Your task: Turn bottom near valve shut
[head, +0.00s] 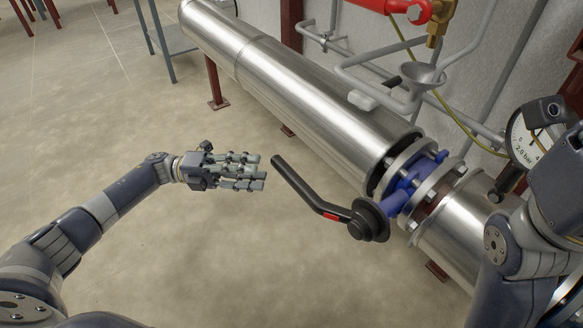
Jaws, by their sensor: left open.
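The valve has a blue body (408,188) set between flanges in a large steel pipe. Its black lever handle (300,187) with a red mark reaches from a round black hub (369,220) toward the upper left, roughly along the pipe's run in the picture. My left gripper (261,172) is open and empty, its fingers pointing right toward the free end of the lever. A small gap shows between the fingertips and the lever end in the picture; their depth apart is hard to tell. My right arm shows at the right edge, but its gripper does not show.
The large insulated steel pipe (290,85) runs from the top left to the lower right. A pressure gauge (522,140) stands close to my right arm. Thin grey pipes, a funnel (416,75) and a red-handled brass valve (436,25) are behind.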

